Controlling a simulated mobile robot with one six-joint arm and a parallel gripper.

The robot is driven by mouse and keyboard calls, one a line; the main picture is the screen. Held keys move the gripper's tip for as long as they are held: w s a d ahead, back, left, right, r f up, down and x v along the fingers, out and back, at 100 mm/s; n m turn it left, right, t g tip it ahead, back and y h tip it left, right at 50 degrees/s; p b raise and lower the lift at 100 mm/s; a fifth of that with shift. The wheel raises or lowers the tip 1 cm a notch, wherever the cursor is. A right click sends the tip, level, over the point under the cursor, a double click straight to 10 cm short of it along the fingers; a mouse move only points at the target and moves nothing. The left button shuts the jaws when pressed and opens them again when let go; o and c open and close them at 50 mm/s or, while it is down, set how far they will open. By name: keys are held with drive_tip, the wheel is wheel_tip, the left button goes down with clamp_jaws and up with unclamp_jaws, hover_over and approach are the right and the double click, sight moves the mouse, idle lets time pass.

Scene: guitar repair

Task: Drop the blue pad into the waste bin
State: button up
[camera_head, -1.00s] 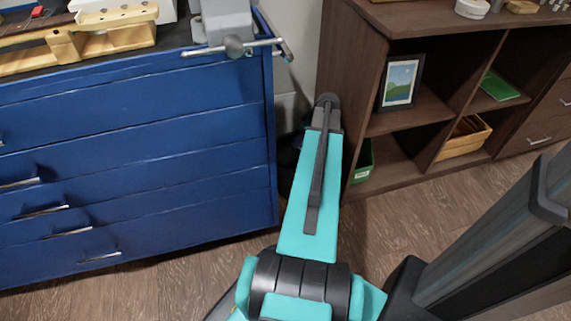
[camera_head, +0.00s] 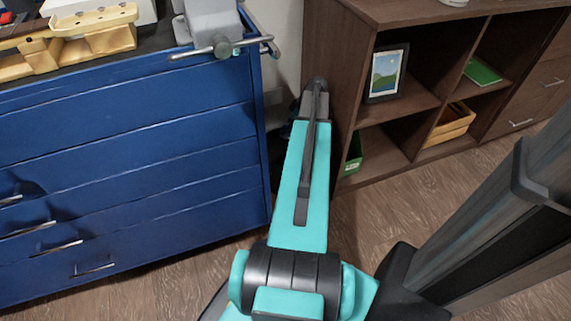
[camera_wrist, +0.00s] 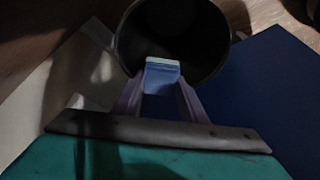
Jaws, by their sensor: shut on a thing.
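In the wrist view my gripper (camera_wrist: 158,91) is shut on the blue pad (camera_wrist: 161,80), a small block with a pale strip along its far edge. The waste bin (camera_wrist: 222,68) is a dark round bin seen from above, beyond the fingertips. The pad overlaps the bin's opening in the picture; its height above the rim is hard to judge. In the head view my arm hides the gripper and the pad, and the bin cannot be made out in the gap behind the arm.
A blue drawer cabinet (camera_head: 130,150) with a grey vise (camera_head: 212,28) on top stands left of my arm. A brown shelf unit (camera_head: 385,115) stands to the right, holding a framed picture (camera_head: 386,73) and a yellow bin (camera_head: 452,123). Bare wooden floor (camera_head: 370,215) lies in front.

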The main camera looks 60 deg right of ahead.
drive_tip(key=shift+f+b, duration=1.7)
drive_tip(key=shift+f, duration=0.95)
drive_tip(key=o, duration=1.1)
